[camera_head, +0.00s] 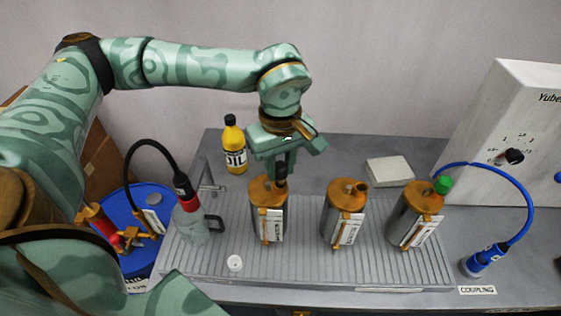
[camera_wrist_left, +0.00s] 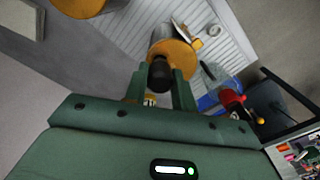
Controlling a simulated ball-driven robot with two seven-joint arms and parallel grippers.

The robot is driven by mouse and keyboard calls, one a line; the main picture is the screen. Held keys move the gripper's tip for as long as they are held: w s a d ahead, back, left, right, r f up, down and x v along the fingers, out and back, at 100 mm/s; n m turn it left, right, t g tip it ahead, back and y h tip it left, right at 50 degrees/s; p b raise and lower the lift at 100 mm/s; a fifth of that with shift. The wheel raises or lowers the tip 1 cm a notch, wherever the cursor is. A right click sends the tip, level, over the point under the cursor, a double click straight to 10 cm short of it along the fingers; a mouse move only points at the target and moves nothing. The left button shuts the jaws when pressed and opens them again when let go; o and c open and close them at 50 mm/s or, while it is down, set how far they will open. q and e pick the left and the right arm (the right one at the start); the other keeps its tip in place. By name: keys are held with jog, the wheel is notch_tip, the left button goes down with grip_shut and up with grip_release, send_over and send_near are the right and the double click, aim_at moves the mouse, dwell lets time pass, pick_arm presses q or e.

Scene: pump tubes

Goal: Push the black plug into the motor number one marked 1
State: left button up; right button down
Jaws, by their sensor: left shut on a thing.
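My left gripper (camera_head: 280,178) points down over the leftmost of three motors (camera_head: 268,222) and is shut on the black plug (camera_head: 281,171). In the left wrist view, the plug (camera_wrist_left: 160,74) sits between my fingertips (camera_wrist_left: 161,92), against the orange cap of a motor (camera_wrist_left: 174,50). I cannot tell how deep it sits in the cap. The middle motor (camera_head: 342,216) and the right motor (camera_head: 414,216) stand upright in the same row. The tag numbers are too small to read surely. My right gripper is not in view.
A ribbed grey tray (camera_head: 310,262) bears the motors. A glass bottle (camera_head: 190,222) with a red-and-black hose end stands left. A yellow oil bottle (camera_head: 234,146) stands behind.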

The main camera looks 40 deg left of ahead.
aim_at(281, 164)
pick_arm(q)
jog(key=shift+f+b, duration=0.4)
jog(key=shift+f, duration=0.8)
jog(key=o, duration=1.1)
notch_tip(281, 164, up, 16)
jog(key=p, duration=0.3)
jog(key=shift+r+p, duration=0.15)
jog(key=shift+p, duration=0.25)
